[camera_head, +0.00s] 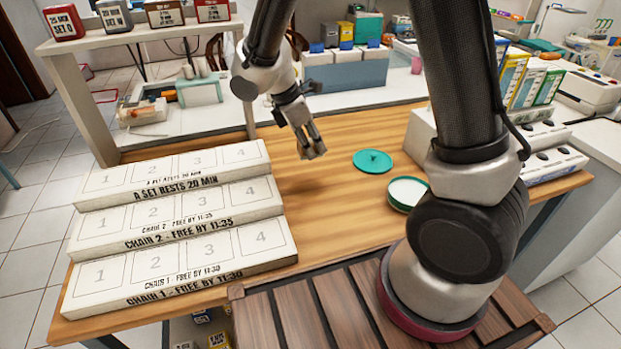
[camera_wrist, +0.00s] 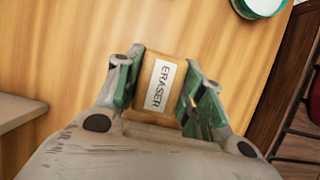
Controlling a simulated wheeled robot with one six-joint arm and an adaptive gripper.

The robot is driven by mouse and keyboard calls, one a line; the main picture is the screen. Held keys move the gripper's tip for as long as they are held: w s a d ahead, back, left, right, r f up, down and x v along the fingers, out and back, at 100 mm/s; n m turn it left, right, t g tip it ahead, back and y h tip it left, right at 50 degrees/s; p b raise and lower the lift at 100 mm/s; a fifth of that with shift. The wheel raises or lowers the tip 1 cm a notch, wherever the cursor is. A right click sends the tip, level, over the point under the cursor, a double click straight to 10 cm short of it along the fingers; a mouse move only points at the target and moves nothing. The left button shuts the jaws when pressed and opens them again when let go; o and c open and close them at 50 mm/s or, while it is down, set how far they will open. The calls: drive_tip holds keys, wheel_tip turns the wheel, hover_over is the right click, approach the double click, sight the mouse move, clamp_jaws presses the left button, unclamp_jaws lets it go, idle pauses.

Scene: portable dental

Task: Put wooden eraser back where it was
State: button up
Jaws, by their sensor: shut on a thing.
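The wooden eraser (camera_wrist: 161,89) is a small tan block with a white label reading "ERASER", seen in the wrist view. My gripper (camera_wrist: 160,85) is shut on it, with a green-padded finger at each side. In the head view my gripper (camera_head: 313,150) is over the wooden table (camera_head: 330,190), right of the stepped white rack. The eraser is hard to make out there, mostly hidden by the fingers. The gripper appears a little above the table, with a shadow below it.
The stepped white rack (camera_head: 105,274) has numbered, empty-looking places marked Chair 1, Chair 2 and A set. A green lid (camera_head: 373,161) and a round green-rimmed dish (camera_head: 407,192) lie on the table to the right. White boxes (camera_head: 548,155) stand at the right. Bare tabletop lies around the gripper.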

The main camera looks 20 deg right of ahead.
wheel_tip(320, 180, down, 9)
drive_tip(key=shift+f, duration=0.1)
idle(0.3)
drive_tip(key=o, duration=1)
drive_tip(key=shift+f, duration=0.1)
